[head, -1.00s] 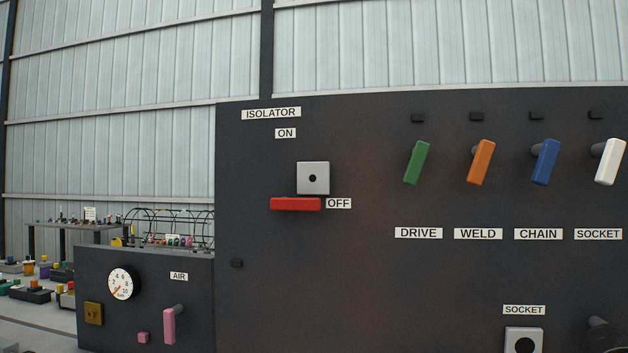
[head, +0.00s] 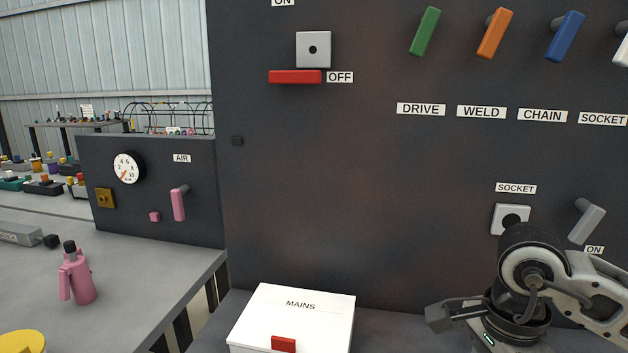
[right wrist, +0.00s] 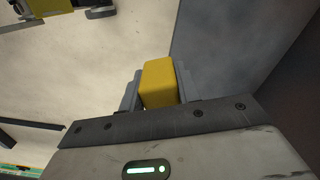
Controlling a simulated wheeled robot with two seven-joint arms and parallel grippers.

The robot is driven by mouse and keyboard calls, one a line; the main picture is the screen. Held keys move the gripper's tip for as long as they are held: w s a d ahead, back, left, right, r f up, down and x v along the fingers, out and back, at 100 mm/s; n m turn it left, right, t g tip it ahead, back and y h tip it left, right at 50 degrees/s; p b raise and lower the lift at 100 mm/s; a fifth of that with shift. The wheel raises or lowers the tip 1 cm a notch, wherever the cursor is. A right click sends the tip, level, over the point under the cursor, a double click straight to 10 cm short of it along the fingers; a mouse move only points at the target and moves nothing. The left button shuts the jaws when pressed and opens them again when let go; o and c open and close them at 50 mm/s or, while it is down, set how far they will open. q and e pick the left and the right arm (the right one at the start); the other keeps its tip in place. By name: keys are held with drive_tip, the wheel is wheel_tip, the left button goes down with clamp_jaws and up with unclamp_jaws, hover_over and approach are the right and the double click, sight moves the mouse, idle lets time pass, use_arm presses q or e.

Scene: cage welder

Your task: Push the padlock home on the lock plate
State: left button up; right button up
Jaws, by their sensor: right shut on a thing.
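My right gripper (right wrist: 158,78) is shut on a yellow block (right wrist: 159,84) in the right wrist view; it looks like the padlock's body. Its shackle is not visible. In the head view my right gripper (head: 440,318) is low at the right, in front of the dark panel, and the yellow block does not show there. A grey square plate (head: 313,49) with a dark hole sits above the red isolator handle (head: 295,77), which lies level beside OFF. I cannot tell whether this is the lock plate. My left gripper is not in view.
Green (head: 425,32), orange (head: 495,34) and blue (head: 565,37) levers stick out at the upper right. A SOCKET plate (head: 500,218) is partly behind my right arm. A white MAINS box (head: 300,320) stands below. A pink bottle (head: 78,278) stands on the left bench.

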drive_tip(key=a+f+n, duration=0.1)
drive_tip(key=n, duration=0.4)
drive_tip(key=w+a+f+n, duration=0.1)
drive_tip(key=n, duration=0.5)
drive_tip(key=a+f+n, duration=0.1)
drive_tip(key=n, duration=0.4)
drive_tip(key=shift+w+a+f, duration=0.15)
drive_tip(key=shift+w+a, duration=0.05)
drive_tip(key=shift+a, duration=0.1)
